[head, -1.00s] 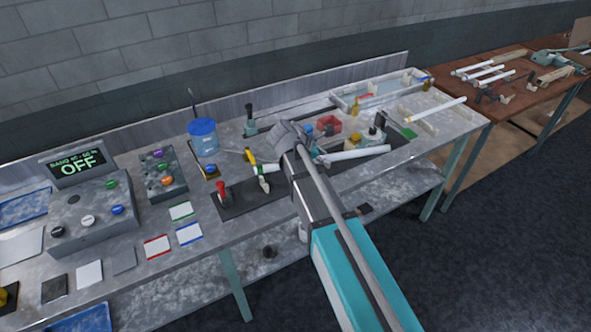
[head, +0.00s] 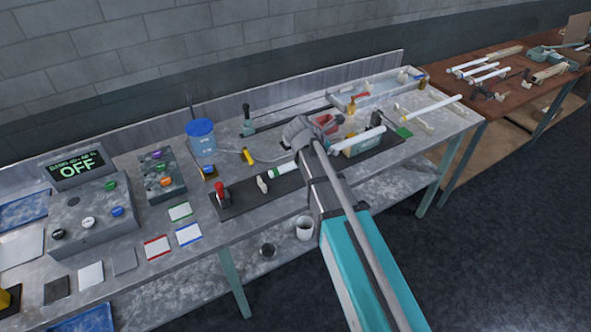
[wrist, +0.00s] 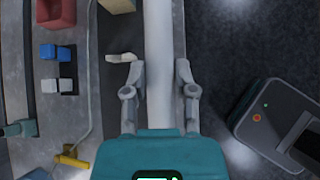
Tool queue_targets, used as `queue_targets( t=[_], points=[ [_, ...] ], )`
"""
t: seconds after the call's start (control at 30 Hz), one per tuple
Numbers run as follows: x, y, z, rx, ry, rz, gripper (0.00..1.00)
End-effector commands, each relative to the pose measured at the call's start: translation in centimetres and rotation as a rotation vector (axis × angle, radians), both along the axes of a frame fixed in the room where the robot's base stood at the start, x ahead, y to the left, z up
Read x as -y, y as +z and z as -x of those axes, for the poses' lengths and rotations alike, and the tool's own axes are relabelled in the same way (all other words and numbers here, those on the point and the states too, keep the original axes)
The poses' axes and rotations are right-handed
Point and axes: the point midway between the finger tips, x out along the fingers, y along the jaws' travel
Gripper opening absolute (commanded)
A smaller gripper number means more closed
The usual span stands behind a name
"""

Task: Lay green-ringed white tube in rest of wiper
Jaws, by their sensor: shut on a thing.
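The white tube (head: 368,139) is held by my gripper (head: 308,148) above the dark board (head: 240,194), running up to the right in the head view. Its green ring (head: 272,174) shows near its left end. In the wrist view, my gripper (wrist: 160,84) has its fingers on both sides of the tube (wrist: 158,45). A small pale rest (head: 262,184) stands on the board near the ringed end, beside a red-handled fixture (head: 221,193). I cannot tell which part is the wiper. The arm hides the tube's middle in the head view.
A blue-lidded jar (head: 202,138) and yellow-handled tool (head: 248,156) are behind the board. Another white tube (head: 432,108) lies at the right. A white cup (head: 304,228) is on the lower shelf.

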Motion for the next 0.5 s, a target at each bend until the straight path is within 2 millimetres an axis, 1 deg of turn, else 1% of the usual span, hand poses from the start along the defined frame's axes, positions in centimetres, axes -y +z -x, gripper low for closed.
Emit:
queue_targets(
  t=[0.17,0.27,0.37,0.5],
  points=[
    [-0.1,-0.1,-0.1,0.001,-0.001,0.000,0.00],
    [-0.6,-0.4,-0.3,0.000,0.000,0.000,0.00],
    [-1.5,-0.9,-0.7,0.000,0.000,0.000,0.00],
    [-3.5,-1.9,-1.5,0.001,0.002,0.000,0.00]
  ],
)
